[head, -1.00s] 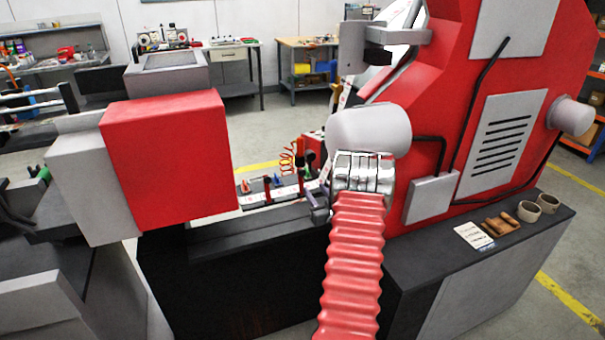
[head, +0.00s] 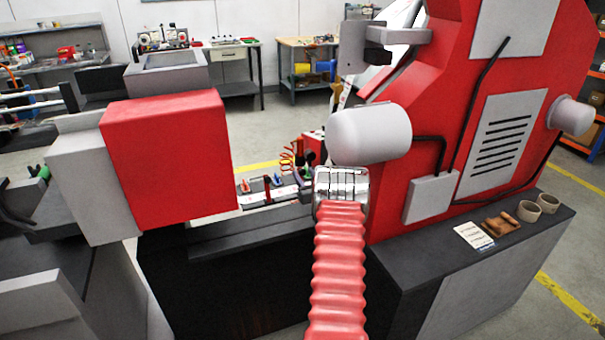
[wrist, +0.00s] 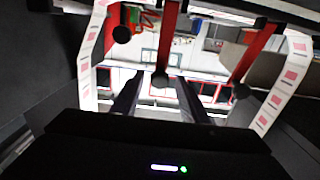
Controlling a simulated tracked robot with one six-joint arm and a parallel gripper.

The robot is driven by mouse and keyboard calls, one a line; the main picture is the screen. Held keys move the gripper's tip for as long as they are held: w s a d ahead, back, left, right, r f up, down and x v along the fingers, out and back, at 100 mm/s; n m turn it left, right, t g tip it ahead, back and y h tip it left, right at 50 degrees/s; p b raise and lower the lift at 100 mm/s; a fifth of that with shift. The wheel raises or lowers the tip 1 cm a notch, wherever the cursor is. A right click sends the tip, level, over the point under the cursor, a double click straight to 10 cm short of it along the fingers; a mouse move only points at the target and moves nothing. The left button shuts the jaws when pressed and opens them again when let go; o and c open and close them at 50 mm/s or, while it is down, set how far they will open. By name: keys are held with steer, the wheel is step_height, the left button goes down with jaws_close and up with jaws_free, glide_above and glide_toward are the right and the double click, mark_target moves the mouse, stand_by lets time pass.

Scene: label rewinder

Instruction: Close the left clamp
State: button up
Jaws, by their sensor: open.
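In the wrist view two red levers with black ball knobs reach toward me: a middle lever (wrist: 168,40) and a right lever (wrist: 254,52). They look like clamp levers, but I cannot tell which belongs to the left clamp. My gripper (wrist: 159,78) is open. Its two dark fingers stand on either side of the middle lever's knob, with gaps on both sides; I cannot tell their depth relative to it. In the head view my wrist hides the gripper, and small coloured parts (head: 277,181) show on the rail left of it.
Printed label web (wrist: 84,62) runs down the left of the wrist view, with another strip (wrist: 284,88) at the right. In the head view a red box (head: 170,155) stands left and a grey roller (head: 370,135) projects just above my wrist.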

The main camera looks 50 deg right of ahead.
steer(key=shift+x, duration=1.05)
jaws_close()
